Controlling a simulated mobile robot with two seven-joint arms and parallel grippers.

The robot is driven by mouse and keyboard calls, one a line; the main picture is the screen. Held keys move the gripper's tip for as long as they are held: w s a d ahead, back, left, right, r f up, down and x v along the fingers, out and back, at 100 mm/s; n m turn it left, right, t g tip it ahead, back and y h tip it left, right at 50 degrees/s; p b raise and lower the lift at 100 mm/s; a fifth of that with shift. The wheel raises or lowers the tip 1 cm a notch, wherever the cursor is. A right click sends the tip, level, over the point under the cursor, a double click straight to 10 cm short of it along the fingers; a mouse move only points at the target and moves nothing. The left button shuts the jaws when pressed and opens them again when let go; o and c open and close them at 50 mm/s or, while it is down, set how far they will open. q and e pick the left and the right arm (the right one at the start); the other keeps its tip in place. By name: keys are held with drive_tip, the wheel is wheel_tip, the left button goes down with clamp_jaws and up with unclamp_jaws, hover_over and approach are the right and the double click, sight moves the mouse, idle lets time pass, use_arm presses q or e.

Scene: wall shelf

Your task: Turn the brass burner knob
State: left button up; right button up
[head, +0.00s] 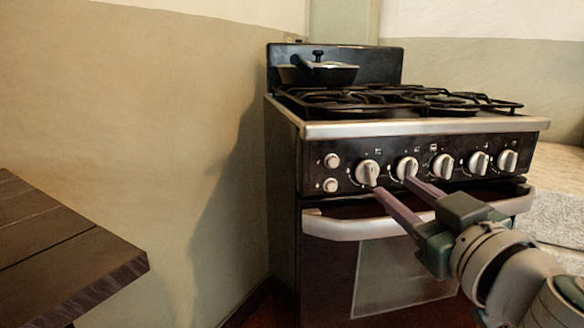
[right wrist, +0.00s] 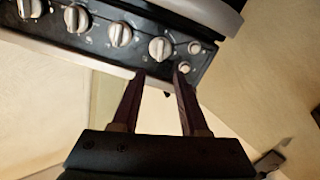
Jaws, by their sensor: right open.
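The stove front carries a row of several large pale, metallic knobs; none stands out clearly as brass. The leftmost large knob (head: 368,172) also shows in the right wrist view (right wrist: 160,48), just beyond my fingertips. A second large knob (head: 406,168) is to its right. My right gripper (head: 391,186) is open and empty, its two long fingers reaching toward these two knobs. In the right wrist view the gripper (right wrist: 159,75) points at the panel, with a gap between the tips. Whether a fingertip touches a knob I cannot tell. My left gripper is not in view.
Two small round buttons (head: 331,172) sit left of the knobs. The oven handle (head: 345,228) runs below the panel, close under my right fingers. A black pan (head: 318,73) stands on the stove top. A dark wooden table (head: 70,245) is at the left, with free room between.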

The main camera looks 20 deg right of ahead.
sight(372, 170)
drive_tip(key=w, duration=0.5)
drive_tip(key=w+d, duration=0.1)
drive_tip(key=w, duration=0.1)
drive_tip(key=shift+w, duration=0.2)
clamp_jaws()
idle(0.4)
